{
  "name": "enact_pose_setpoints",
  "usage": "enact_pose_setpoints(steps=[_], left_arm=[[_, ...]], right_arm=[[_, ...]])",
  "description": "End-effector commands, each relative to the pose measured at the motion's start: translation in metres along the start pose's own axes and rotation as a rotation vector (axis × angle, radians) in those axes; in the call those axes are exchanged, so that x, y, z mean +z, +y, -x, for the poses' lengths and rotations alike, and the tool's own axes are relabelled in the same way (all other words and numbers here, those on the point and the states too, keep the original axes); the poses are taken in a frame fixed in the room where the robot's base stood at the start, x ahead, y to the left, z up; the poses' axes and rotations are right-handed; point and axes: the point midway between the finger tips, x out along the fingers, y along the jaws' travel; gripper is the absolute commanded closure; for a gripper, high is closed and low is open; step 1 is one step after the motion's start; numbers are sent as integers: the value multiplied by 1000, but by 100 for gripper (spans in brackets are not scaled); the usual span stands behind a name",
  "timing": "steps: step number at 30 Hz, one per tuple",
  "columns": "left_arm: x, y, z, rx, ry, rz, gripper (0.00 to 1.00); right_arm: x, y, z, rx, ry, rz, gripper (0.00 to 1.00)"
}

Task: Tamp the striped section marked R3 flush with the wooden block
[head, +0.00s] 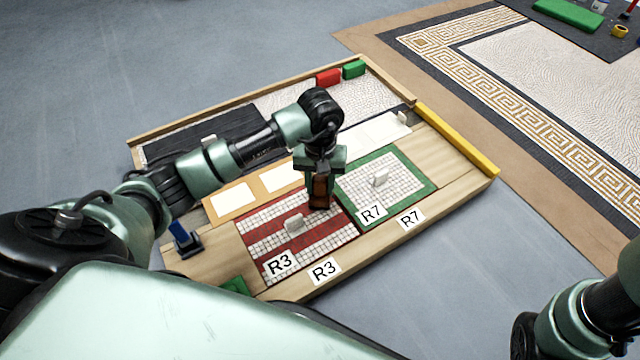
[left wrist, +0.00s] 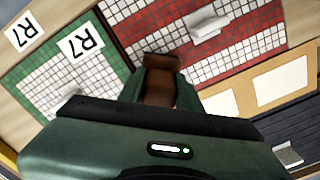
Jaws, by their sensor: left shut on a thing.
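The striped section R3 (head: 318,236), with red and white tiled bands and a small pale grip (head: 294,225) on top, lies in the wooden frame at the near middle. It also shows in the left wrist view (left wrist: 240,52). My left gripper (head: 320,176) is shut on the brown wooden block (head: 320,194) and holds it upright, pointing down. The block is over the far right corner of R3, beside the green-edged R7 section; it also shows in the left wrist view (left wrist: 160,82). I cannot tell whether it touches R3. My right gripper is out of view.
The green-bordered R7 section (head: 402,172) adjoins R3 on the right. A yellow bar (head: 457,138) lies along the frame's right edge. Red (head: 328,77) and green (head: 353,69) blocks stand at the far edge. A blue-handled item (head: 181,232) is at the left.

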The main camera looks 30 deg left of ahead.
Motion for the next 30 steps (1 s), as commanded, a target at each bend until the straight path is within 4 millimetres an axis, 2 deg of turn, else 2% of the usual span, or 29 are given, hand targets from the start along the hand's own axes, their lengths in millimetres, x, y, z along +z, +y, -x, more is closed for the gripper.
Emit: enact_pose_setpoints(steps=[30], left_arm=[[0,0,-12,0,1,0,100]], right_arm=[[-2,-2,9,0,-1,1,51]])
